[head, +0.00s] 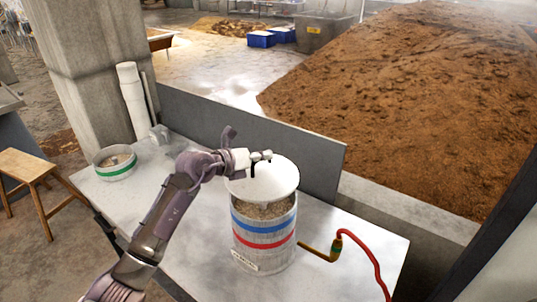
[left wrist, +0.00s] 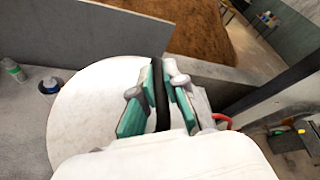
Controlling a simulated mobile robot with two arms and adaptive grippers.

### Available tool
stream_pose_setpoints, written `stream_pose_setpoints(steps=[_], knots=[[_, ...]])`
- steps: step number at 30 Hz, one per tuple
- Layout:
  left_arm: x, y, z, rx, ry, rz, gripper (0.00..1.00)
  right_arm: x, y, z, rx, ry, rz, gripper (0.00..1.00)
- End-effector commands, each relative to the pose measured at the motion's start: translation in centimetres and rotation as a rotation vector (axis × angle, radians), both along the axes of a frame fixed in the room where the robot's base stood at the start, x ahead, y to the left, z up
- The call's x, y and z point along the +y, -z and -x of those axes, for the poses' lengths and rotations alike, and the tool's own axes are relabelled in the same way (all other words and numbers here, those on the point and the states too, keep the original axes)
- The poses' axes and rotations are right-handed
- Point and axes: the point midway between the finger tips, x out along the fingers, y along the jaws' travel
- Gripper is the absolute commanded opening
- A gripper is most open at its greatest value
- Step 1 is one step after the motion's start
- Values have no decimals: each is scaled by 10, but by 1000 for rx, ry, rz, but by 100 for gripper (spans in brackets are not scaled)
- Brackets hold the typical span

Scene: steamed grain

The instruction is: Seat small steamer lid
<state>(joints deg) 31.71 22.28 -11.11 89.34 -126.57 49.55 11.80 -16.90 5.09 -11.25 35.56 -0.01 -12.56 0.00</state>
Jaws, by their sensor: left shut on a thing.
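The small steamer (head: 263,235) is a pale cylinder with a blue and a red band, standing upright on the table, with brown grain (head: 262,210) in its top. The round white lid (head: 275,183) is tilted above the steamer's mouth, leaving the grain showing at the near side. My left gripper (head: 260,157) is at the lid's upper part, shut on its dark handle. In the left wrist view the green-padded fingers (left wrist: 157,98) close around the black handle (left wrist: 161,95), with the white lid (left wrist: 85,115) behind. Whether the lid touches the rim is unclear. My right gripper is not in view.
A green-banded tub of grain (head: 116,172) stands at the table's far left. A red hose with a brass fitting (head: 337,243) lies right of the steamer. A grey panel (head: 225,127) edges the table's back. A wooden stool (head: 30,170) stands left.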

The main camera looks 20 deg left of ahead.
Motion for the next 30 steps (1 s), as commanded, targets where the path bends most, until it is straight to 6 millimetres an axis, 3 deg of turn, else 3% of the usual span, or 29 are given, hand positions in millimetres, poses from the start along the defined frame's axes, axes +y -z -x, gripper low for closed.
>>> stream_pose_setpoints(steps=[3,6,17,30], knots=[[-1,11,0,-3,1,2,0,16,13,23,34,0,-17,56],[-1,20,0,-3,0,3,0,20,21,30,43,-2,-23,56],[-1,47,0,-5,0,2,0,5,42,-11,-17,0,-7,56],[-1,48,0,-5,0,2,0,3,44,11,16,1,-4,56]])
